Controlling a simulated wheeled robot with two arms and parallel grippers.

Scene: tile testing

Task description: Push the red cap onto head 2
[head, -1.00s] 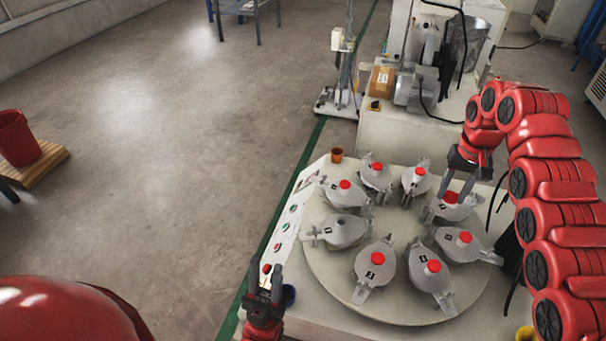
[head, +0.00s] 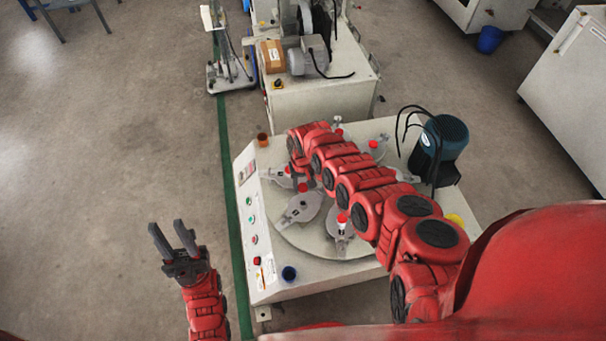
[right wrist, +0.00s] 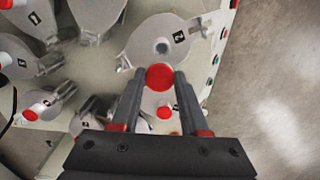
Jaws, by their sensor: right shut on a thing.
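In the right wrist view my right gripper (right wrist: 156,84) is shut on a red cap (right wrist: 160,76), held between its fingertips. Head 2 (right wrist: 150,36), a grey metal head with a dark "2" label, lies just beyond the cap. Its round top opening (right wrist: 162,46) is bare, and the cap appears beside it; the height between them is hard to judge. My left gripper (head: 168,229) is open and empty, left of the machine over the floor.
Several grey heads with red caps (head: 303,187) stand around the round turntable (head: 315,242). The control panel (head: 251,216) with buttons runs along its left side. A dark motor (head: 443,138) stands at the back right. Floor left of the machine is free.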

